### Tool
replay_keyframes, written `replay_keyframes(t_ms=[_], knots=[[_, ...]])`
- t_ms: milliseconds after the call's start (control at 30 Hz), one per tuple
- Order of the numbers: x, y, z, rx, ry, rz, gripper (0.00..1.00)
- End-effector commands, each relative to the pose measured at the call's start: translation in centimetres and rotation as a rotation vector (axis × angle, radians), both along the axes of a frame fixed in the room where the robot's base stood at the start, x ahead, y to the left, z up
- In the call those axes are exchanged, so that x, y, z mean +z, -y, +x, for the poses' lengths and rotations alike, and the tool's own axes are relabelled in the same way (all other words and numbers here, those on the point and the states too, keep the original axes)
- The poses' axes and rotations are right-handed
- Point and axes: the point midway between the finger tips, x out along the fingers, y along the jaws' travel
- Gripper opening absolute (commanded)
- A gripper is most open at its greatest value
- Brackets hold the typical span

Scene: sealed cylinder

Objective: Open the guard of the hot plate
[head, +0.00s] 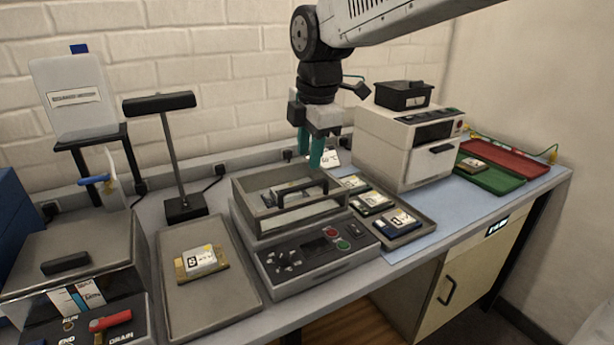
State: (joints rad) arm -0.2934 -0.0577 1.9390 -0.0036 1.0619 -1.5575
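The hot plate (316,262) stands mid-table, with a sloped front panel carrying red and green buttons. Its guard (262,229) is a low frame with see-through sides and a dark bar handle (302,187). The guard appears down over the plate, and a pale item shows inside it. My gripper (310,152) points downward above the rear right part of the guard, clear of the handle. Its two teal fingers show a gap between them and hold nothing that I can see.
A tray with one board (185,305) lies left of the hot plate. A tray of several boards (414,237) lies right, before a white boxy machine (392,150). A lamp (172,150) stands behind left. Green (505,184) and red (520,166) mats lie far right.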

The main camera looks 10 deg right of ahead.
Motion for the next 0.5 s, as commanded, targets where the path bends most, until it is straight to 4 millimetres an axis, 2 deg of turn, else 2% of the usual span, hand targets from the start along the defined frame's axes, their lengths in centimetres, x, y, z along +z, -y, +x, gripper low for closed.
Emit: replay_keyframes(t_ms=[300,500], knots=[[-5.0,-0.2,0.8,-0.003,-0.005,-0.001,0.33],[-6.7,-0.4,1.2,-0.003,-0.002,0.000,0.33]])
